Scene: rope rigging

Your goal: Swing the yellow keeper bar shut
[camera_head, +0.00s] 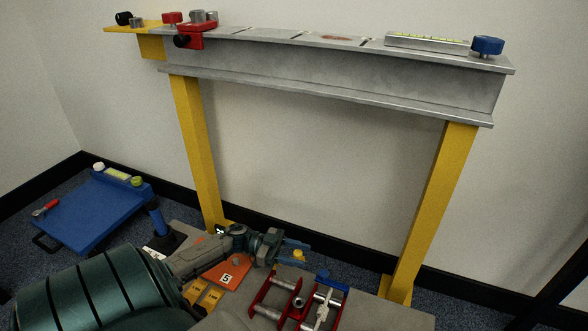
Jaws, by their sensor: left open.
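A small yellow piece (298,256) shows right by the fingers of my left gripper, above the red-sided fixture; it may be part of the keeper bar, but the bar's length and its hinge cannot be made out. My left gripper (304,252) comes in from the left, low over the bench, with its blue-grey fingers apart. Whether a finger touches the yellow piece cannot be told. The red-sided fixture (262,292) with silver pins stands just below and in front of the gripper. My right gripper is not in view.
An orange plate marked 5 (226,274) and yellow tags (207,298) lie left of the fixture. A grey beam (330,75) on yellow posts (433,205) stands behind, with red and blue fittings on top. A blue platform (95,215) is at left.

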